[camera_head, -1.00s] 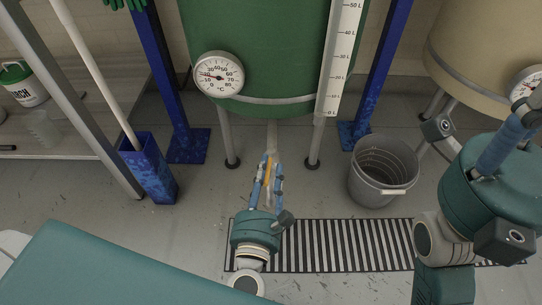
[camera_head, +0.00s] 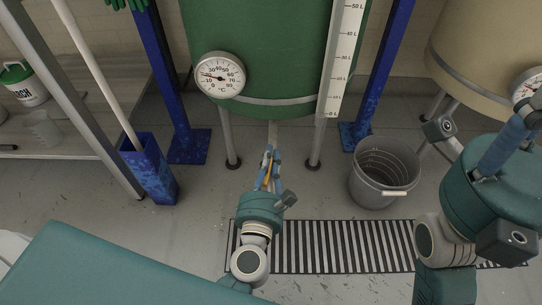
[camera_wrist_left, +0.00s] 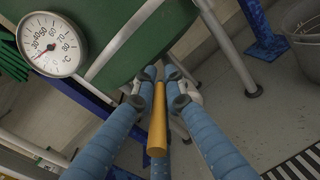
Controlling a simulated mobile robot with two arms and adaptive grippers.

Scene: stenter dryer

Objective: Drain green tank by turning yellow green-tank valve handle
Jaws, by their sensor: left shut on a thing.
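The green tank (camera_head: 262,60) stands on legs at the top middle of the head view, with a round dial and a level scale on its front. It also shows in the left wrist view (camera_wrist_left: 150,45). A pale outlet pipe (camera_head: 272,130) runs down below it. The yellow valve handle (camera_wrist_left: 157,122) lies between the fingers of my left gripper (camera_wrist_left: 163,95), which is shut on it. In the head view my left gripper (camera_head: 270,165) is below the tank and mostly hides the handle. My right arm is at the right of the head view; its fingertips are not seen.
A grey bucket (camera_head: 384,172) stands right of the tank's legs. A striped floor drain (camera_head: 330,247) runs in front. A blue holder (camera_head: 150,175) with a pole is at the left, and a beige tank (camera_head: 485,45) at the upper right.

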